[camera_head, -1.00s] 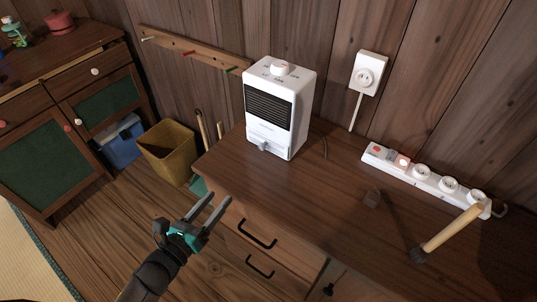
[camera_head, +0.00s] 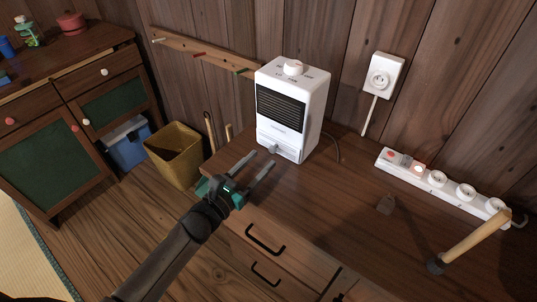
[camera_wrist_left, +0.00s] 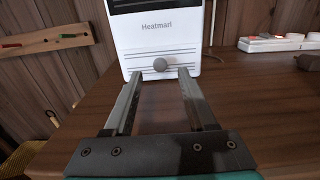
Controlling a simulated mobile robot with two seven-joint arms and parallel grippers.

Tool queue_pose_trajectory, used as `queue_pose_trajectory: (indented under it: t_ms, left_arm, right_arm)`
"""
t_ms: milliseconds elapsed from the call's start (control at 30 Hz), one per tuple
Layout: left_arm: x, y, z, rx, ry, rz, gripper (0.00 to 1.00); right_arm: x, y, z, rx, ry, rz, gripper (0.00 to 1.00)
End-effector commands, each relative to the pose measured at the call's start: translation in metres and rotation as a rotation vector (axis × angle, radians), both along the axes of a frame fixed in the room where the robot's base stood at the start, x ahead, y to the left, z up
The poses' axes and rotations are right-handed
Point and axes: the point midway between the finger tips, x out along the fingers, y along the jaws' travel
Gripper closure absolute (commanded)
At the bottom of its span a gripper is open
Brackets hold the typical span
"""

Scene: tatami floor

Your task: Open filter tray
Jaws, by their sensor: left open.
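A white box-shaped heater (camera_head: 291,108) stands upright on the wooden desk, with a dark grille and a dial on top. Its filter tray (camera_head: 279,148) is the low front panel with a small grey knob (camera_head: 271,148). In the left wrist view the knob (camera_wrist_left: 160,64) shows just past the fingertips, roughly between them, under the "Heatmarl" lettering. My left gripper (camera_head: 262,160) is open and empty, its fingers pointing at the tray front, apart from the knob. The tray looks closed. My right gripper is in neither view.
The desk (camera_head: 330,190) has drawers with black handles below. A power strip (camera_head: 440,183) and a wooden-handled tool (camera_head: 470,242) lie to the right. A yellow bin (camera_head: 174,155) stands left of the desk. A wall rail with pegs (camera_head: 205,52) is behind.

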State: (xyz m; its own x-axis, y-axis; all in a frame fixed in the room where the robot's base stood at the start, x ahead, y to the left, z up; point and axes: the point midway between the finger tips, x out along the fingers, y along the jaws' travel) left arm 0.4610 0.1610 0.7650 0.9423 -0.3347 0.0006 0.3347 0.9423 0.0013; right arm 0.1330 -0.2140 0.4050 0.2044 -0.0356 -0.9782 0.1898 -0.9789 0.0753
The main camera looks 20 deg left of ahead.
Motion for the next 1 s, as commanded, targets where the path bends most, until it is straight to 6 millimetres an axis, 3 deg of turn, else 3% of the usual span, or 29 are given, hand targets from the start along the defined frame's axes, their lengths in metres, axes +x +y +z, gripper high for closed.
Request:
queue_pose_trajectory:
  t_ms: [100, 300, 700, 1000]
  left_arm:
    - [0.018, -0.006, -0.001, 0.0, -0.002, -0.001, 0.43]
    - [0.036, -0.013, -0.001, -0.001, -0.001, 0.0, 0.43]
    - [0.041, -0.015, 0.0, -0.001, 0.001, 0.0, 0.43]
    - [0.041, -0.015, 0.0, -0.001, 0.001, 0.0, 0.75]
  right_arm:
    - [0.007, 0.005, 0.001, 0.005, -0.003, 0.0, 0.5]
    - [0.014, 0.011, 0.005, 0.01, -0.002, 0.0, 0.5]
    - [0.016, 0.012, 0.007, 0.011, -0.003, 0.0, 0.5]
    - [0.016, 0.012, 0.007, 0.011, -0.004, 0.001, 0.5]
